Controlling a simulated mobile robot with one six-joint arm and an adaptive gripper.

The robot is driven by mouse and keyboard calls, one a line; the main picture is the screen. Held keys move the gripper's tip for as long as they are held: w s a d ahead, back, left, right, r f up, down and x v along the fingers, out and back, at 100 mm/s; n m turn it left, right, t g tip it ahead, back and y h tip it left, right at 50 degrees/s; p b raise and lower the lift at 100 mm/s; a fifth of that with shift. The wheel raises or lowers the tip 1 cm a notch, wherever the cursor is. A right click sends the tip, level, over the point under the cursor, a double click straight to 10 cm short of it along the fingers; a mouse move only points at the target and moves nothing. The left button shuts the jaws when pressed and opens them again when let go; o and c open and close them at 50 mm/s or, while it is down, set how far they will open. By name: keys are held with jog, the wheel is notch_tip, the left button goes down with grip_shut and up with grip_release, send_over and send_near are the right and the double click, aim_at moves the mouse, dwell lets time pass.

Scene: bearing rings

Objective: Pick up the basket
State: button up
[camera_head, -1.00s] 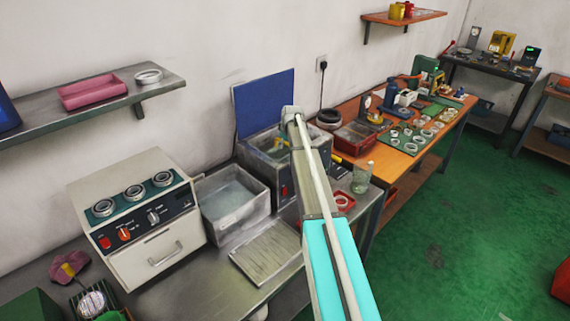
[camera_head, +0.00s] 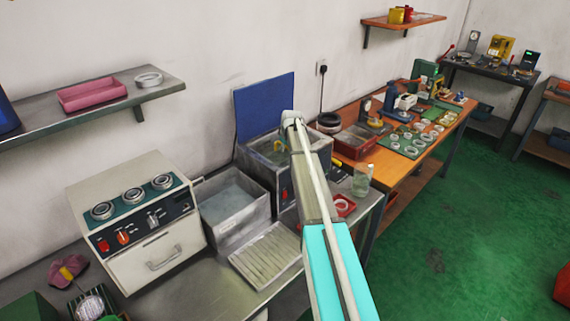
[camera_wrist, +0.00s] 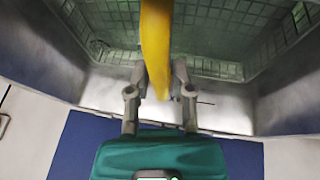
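The basket (camera_wrist: 215,35) is a wire mesh basket with a yellow handle (camera_wrist: 156,45). In the wrist view its mesh fills the top of the picture, inside a grey metal tank. My gripper (camera_wrist: 161,75) has its two grey fingers drawn in on either side of the yellow handle, with little gap showing. The mesh still sits within the tank walls. In the head view the basket shows in part inside the tank (camera_head: 286,182) with the blue panel behind it. My arm hides the gripper and most of the handle there.
An open grey basin (camera_head: 232,202) and a ribbed metal tray (camera_head: 266,255) stand left of the tank. A white unit (camera_head: 135,222) with three round dials is farther left. A glass jar (camera_head: 362,180) and a red tray (camera_head: 352,142) stand to the right.

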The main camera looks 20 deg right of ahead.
grip_shut()
jog(key=shift+r, duration=0.15)
notch_tip(320, 180, up, 10)
jog(key=p, duration=1)
dwell(0.9)
